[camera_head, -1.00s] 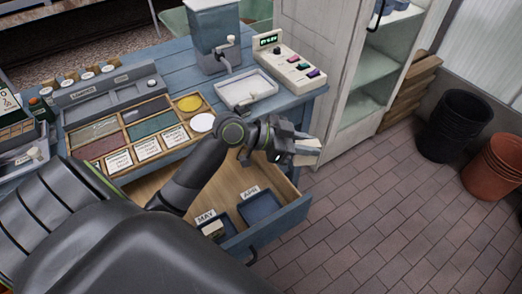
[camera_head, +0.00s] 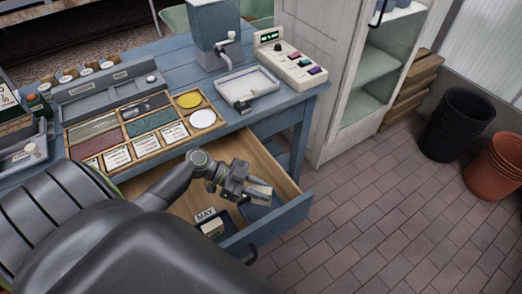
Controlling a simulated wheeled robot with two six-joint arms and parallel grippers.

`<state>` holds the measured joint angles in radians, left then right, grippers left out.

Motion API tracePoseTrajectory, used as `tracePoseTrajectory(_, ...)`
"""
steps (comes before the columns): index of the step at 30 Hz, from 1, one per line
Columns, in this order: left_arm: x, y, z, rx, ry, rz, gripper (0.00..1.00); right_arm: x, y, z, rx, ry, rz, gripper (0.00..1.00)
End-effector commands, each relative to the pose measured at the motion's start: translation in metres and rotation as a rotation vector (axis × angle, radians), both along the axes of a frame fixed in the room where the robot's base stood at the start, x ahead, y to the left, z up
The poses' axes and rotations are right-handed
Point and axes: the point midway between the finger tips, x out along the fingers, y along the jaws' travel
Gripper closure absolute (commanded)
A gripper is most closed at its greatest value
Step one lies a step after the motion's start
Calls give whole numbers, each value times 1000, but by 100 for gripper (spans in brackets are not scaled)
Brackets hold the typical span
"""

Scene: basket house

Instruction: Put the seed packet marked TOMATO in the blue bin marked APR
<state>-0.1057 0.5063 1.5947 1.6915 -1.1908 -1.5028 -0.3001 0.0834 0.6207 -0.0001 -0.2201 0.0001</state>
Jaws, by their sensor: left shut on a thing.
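My left gripper (camera_head: 250,188) is shut on a pale beige packet (camera_head: 262,191) and holds it over the open drawer, above the blue bin marked APR (camera_head: 257,211). The packet's print is too small to read. The gripper and packet hide the APR label and part of that bin. My right gripper is not in view.
The open drawer (camera_head: 277,221) also holds the bin with the MAY label (camera_head: 206,215), with a pale block-like thing in it. On the blue bench above stand a divided wooden tray (camera_head: 163,144) with several cards, a white tray (camera_head: 262,83) and a keypad device (camera_head: 293,66).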

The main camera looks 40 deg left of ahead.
Motion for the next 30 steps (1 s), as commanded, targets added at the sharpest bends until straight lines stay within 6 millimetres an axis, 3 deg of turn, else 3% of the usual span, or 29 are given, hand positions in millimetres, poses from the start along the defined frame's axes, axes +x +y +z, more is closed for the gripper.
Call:
tracePoseTrajectory(12,1,-1,-42,0,-2,1,98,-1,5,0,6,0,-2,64)
tracePoseTrajectory(26,0,0,-49,1,-2,-1,98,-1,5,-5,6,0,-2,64)
tracePoseTrajectory(27,1,0,-48,1,-2,-1,73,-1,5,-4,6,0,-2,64)
tracePoseTrajectory(30,0,0,-48,1,-2,-1,60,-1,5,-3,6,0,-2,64)
